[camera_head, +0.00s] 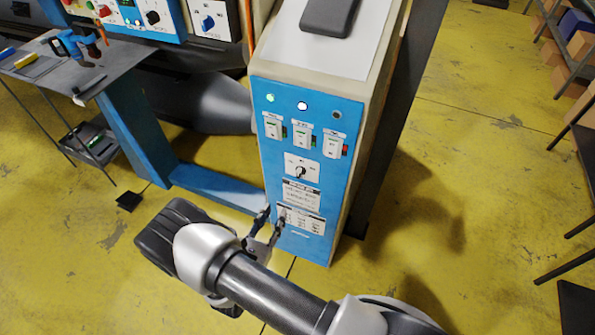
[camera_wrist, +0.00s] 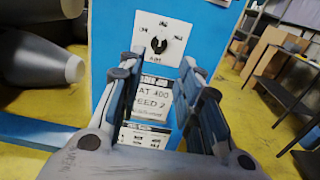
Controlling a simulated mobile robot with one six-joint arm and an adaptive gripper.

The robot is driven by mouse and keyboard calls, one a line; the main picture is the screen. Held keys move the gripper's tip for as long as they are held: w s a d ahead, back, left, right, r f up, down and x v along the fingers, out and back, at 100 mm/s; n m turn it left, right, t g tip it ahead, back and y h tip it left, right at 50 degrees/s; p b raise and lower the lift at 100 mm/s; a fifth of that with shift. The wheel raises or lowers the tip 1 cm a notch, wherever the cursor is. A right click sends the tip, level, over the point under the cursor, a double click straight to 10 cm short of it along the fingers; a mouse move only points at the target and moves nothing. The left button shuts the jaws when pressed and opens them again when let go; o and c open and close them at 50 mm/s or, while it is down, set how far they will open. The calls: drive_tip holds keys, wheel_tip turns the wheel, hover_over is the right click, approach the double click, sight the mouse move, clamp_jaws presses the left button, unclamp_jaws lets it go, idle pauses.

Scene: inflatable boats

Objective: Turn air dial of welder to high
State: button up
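The welder (camera_head: 310,130) is a tall box with a blue front panel. Its air dial (camera_head: 300,172) is a small black knob on a white plate, below a row of three switches. In the wrist view the dial (camera_wrist: 158,46) is at the upper middle, with "AIR" printed under it and other marks too small to read. My gripper (camera_head: 273,214) is in front of the lower panel, below the dial. It also shows in the wrist view (camera_wrist: 160,70), with its two fingers apart and nothing between them. The fingertips appear apart from the knob.
A lit green lamp (camera_head: 270,98) and a white lamp (camera_head: 302,105) are above the switches (camera_head: 303,135). A workbench (camera_head: 85,70) with tools stands at left. A shelf (camera_head: 572,60) with boxes stands at right. Yellow floor (camera_head: 470,170) is open between welder and shelf.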

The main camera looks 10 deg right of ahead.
sight(298, 172)
drive_tip(key=b+x, duration=0.2)
drive_tip(key=x, duration=1.5)
drive_tip(key=shift+s, duration=0.1)
drive_tip(key=shift+c, duration=0.5)
clamp_jaws()
